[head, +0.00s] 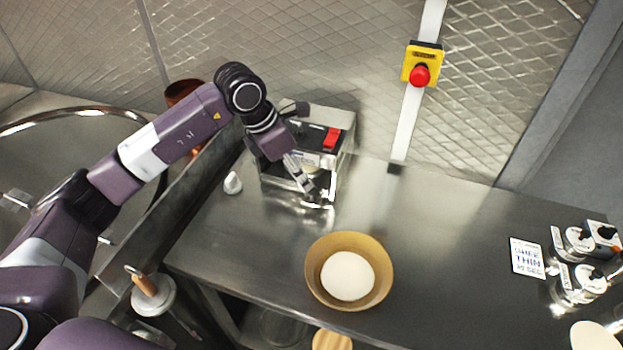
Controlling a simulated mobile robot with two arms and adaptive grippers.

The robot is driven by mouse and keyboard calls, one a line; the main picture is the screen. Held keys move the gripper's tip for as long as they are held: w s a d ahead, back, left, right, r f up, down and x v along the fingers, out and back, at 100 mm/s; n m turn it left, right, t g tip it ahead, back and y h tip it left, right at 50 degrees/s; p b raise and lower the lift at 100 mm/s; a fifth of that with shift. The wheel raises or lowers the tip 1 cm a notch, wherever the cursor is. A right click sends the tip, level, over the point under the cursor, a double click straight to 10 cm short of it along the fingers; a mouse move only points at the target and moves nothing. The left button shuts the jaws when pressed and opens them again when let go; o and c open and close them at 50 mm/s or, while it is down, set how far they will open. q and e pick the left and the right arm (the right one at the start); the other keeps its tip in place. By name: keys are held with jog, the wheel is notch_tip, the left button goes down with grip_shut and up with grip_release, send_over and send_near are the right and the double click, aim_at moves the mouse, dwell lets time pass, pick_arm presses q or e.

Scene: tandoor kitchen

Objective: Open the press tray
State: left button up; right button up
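The press (345,125) is a shiny metal box with a red switch on top, standing on the steel counter against the back wall. A pale round thing shows dimly inside it. My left gripper (304,184) points down at the front of the press, overlapping its lower front opening. I cannot tell whether the fingers touch the tray or how far apart they are. The press tray is not clearly distinguishable; the gripper and reflections hide much of the front. My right gripper is not in view.
A tan bowl (320,296) with a white content stands in front of the press. A small white object (232,184) sits left of it. A printed card (527,258) and metal fixtures (580,285) are at right. A red emergency button (420,76) is on the wall. The middle-right counter is clear.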

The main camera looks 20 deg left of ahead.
aim_at(311, 191)
pick_arm(q)
jog(key=x, duration=0.2)
jog(key=p+x, duration=0.1)
jog(key=shift+s+d+f, duration=0.3)
jog(key=shift+f, duration=0.1)
jog(key=shift+w+p+x, duration=0.2)
jog(key=shift+p+x, duration=0.2)
jog(key=shift+x, duration=0.6)
jog(key=shift+f, duration=0.2)
jog(key=shift+a, duration=0.1)
grip_shut()
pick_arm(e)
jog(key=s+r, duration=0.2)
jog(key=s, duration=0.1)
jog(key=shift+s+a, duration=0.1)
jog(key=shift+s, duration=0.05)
